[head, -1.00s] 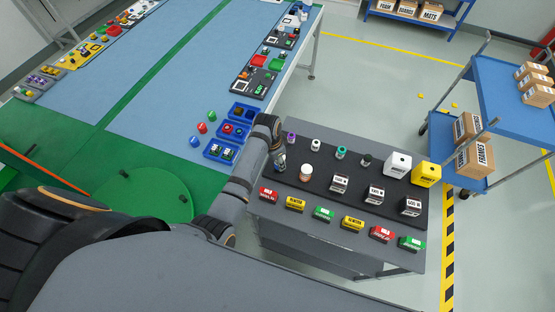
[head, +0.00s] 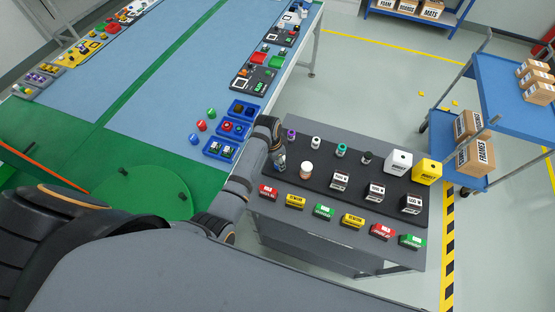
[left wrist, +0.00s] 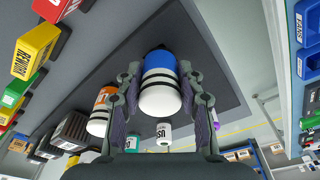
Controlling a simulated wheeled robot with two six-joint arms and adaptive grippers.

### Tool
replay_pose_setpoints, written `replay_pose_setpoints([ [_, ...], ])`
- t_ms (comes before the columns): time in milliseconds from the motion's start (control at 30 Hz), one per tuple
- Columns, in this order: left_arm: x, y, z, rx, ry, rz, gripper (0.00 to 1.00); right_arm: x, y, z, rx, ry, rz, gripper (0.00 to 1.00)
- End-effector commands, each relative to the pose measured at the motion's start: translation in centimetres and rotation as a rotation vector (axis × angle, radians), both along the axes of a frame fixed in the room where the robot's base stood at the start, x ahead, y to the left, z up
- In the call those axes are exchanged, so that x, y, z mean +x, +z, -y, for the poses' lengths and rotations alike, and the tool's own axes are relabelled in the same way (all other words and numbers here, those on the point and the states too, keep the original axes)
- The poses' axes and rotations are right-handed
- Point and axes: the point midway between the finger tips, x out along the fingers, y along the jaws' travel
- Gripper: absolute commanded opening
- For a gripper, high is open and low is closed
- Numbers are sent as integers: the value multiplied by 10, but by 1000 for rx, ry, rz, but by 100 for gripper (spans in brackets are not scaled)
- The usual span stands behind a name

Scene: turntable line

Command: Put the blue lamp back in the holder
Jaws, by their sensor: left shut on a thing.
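My left gripper (left wrist: 160,98) is shut on the blue lamp (left wrist: 160,88), a rounded piece with a blue band, a white end and a dark tip. In the left wrist view the fingers clasp it from both sides above the dark mat (left wrist: 215,55). In the head view my left gripper (head: 279,160) is at the left end of the dark mat (head: 325,160); the lamp is mostly hidden there. An orange-and-white lamp (head: 306,169) stands just right of it, also seen in the left wrist view (left wrist: 101,110). I cannot make out the holder. My right gripper is not in view.
Purple (head: 291,134), white (head: 315,142), teal (head: 341,150) and dark (head: 366,158) topped pieces stand along the mat's back. White (head: 398,162) and yellow (head: 427,172) boxes stand at right. Several coloured label blocks line the front. Blue trays (head: 220,150) lie on the other table.

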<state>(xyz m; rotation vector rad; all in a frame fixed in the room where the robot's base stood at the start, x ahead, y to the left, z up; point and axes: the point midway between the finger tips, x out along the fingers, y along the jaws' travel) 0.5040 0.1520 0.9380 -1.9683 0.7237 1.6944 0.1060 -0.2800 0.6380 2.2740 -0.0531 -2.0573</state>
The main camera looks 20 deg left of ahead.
Motion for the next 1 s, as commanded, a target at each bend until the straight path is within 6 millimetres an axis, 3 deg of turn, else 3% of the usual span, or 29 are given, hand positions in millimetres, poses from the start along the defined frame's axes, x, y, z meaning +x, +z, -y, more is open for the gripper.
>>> replay_pose_setpoints([
  [100,0,-2,0,0,0,1,0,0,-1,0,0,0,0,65],
  [133,1,-2,0,0,0,1,42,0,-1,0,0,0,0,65],
  [300,0,-2,0,0,0,1,64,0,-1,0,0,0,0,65],
  [667,0,4,-1,0,0,1,64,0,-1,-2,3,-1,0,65],
  [767,-1,20,-2,0,0,5,64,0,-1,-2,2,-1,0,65],
  [1000,-8,78,-8,0,0,5,64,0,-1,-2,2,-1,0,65],
])
